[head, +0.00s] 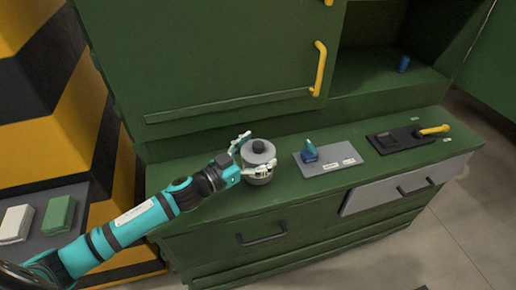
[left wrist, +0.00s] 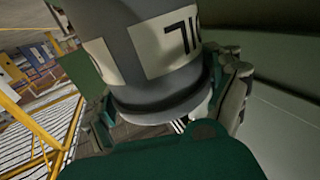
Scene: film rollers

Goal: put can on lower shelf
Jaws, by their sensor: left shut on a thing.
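A grey can (head: 258,155) with a dark round knob on its lid is at the left part of the green cabinet's counter. My left gripper (head: 253,157) reaches it from the left and is shut around its sides. In the left wrist view the can (left wrist: 150,55) fills the upper middle, with a pale label and dark print, between the two fingers of the gripper (left wrist: 170,105). Whether the can's base touches the counter is hard to tell. An open shelf space (head: 385,85) shows at the upper right of the cabinet. My right gripper is not in view.
On the counter (head: 225,205), right of the can, are a grey plate with a blue-teal switch (head: 309,151) and a black panel with a yellow lever (head: 434,130). A small blue object (head: 403,64) stands on the shelf. A yellow door handle (head: 319,68) sticks out above. A grey drawer (head: 400,185) protrudes in front.

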